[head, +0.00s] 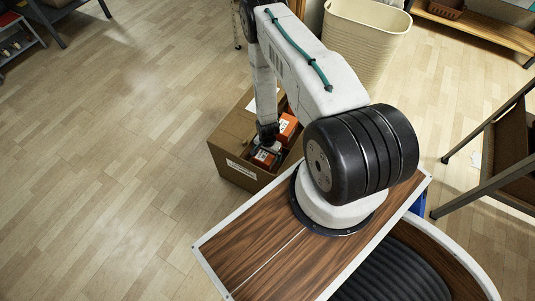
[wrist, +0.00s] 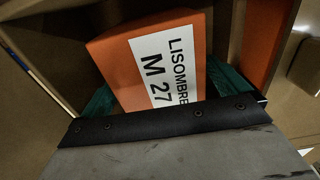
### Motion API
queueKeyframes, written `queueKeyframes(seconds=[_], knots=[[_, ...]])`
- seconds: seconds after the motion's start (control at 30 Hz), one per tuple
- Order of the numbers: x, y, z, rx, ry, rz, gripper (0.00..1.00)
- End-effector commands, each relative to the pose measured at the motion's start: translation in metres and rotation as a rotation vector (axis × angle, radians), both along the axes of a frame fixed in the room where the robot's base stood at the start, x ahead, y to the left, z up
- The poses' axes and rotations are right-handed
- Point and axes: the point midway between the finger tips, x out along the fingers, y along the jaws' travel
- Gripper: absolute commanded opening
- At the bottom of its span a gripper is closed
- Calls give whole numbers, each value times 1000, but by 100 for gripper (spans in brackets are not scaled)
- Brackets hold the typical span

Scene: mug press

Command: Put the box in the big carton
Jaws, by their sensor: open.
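The big carton (head: 228,137) is an open brown cardboard box on the floor, beyond the wooden top of my base. My gripper (head: 266,147) is down inside it. In the wrist view, an orange box (wrist: 115,65) with a white label reading "LISOMBRE M 27" lies between the green fingers of my gripper (wrist: 160,92). The fingers are open, one on each side of it; my gripper hides its near end. In the head view, an orange box (head: 263,158) shows in the carton by the gripper's tip.
Another orange box (head: 287,125) lies in the carton, and an orange surface (wrist: 267,38) shows at the right of the wrist view. A cream bin (head: 365,38) stands behind the carton. The floor (head: 110,150) to the left is clear.

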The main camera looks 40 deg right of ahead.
Motion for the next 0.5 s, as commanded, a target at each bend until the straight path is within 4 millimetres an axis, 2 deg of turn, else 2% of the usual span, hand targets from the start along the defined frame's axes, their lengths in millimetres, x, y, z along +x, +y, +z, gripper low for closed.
queueKeyframes(seconds=[0.17, 0.5], knots=[[2, -1, 23, -1, -3, 0, 100], [1, 0, 94, -1, -3, 0, 100]])
